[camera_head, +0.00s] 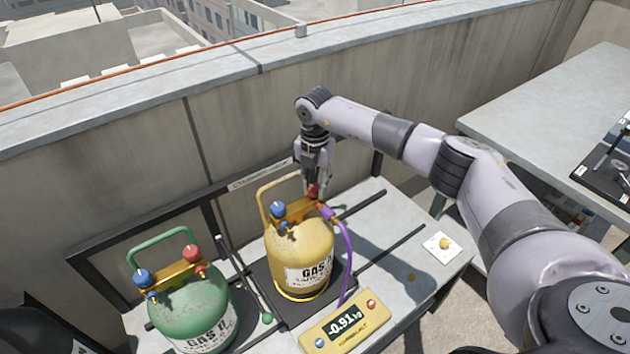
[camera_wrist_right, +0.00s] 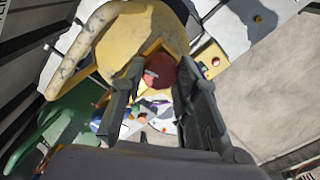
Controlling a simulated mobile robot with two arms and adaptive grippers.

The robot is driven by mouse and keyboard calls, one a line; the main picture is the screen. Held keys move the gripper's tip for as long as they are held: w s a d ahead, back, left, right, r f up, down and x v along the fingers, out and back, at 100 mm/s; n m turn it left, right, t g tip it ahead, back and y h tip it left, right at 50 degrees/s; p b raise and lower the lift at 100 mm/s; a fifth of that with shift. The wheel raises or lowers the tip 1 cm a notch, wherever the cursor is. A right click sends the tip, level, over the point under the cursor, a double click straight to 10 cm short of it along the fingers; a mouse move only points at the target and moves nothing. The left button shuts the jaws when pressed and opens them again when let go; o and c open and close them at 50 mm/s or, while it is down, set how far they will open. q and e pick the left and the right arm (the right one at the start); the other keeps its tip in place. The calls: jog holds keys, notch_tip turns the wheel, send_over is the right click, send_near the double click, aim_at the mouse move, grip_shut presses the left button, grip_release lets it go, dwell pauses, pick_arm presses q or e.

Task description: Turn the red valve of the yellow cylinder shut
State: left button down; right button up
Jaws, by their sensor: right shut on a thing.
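The yellow cylinder (camera_head: 303,255) stands upright on a dark scale plate on the table, with a yellow handle and a brass valve block on top. Its red valve (camera_head: 313,191) is at the right of the block, and its blue valve (camera_head: 278,209) is at the left. My right gripper (camera_head: 316,190) reaches down from above and is shut on the red valve. In the right wrist view the red valve (camera_wrist_right: 159,71) sits between the two fingers (camera_wrist_right: 158,88). My left gripper is not in view.
A green cylinder (camera_head: 193,308) with red and blue valves stands at the left. A purple hose (camera_head: 346,250) runs from the yellow cylinder's valve block. A yellow scale display (camera_head: 345,321) reads -0.91. A white card (camera_head: 441,247) lies at right. A concrete parapet rises behind.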

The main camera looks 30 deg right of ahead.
aim_at(315, 187)
jog(key=shift+w+r+m+p, duration=0.1)
jog(key=shift+m+p, duration=0.3)
jog(key=shift+m, duration=1.2)
jog(key=o, duration=1.2)
jog(key=shift+c, duration=0.2)
notch_tip(315, 187, up, 12)
